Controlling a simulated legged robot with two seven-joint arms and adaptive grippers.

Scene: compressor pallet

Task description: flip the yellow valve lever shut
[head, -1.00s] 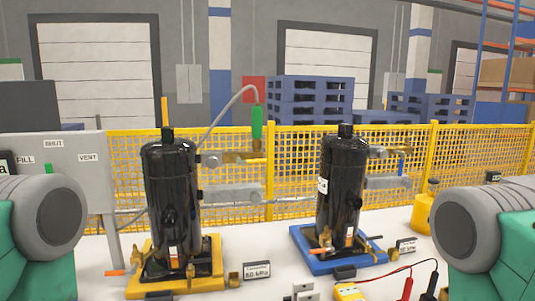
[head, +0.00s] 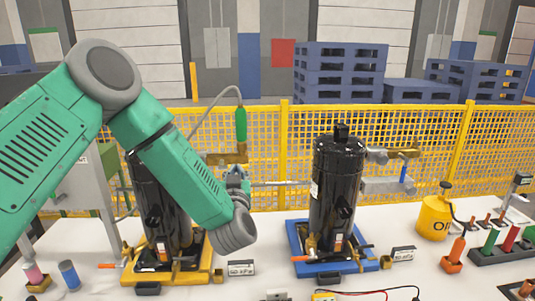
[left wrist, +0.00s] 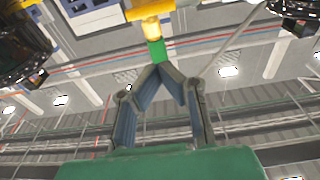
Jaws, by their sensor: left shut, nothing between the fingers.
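The left black compressor (head: 150,205) stands on a yellow base, partly hidden by my left arm. A brass valve body (head: 226,158) shows to its upper right, with a green hose fitting (head: 241,123) above it. I cannot pick out a separate yellow lever there. My left gripper (head: 236,174) is just below the brass valve; whether it touches cannot be told. In the left wrist view its fingers (left wrist: 157,68) meet at the tips, shut and empty, close to the green fitting (left wrist: 156,50) and a bright yellow part (left wrist: 151,28). My right gripper is not in view.
A second black compressor (head: 338,190) stands on a blue base (head: 300,234) to the right, with a blue lever (head: 403,173). A yellow oil can (head: 433,218) and coloured tools are farther right. A yellow mesh fence (head: 340,115) runs behind.

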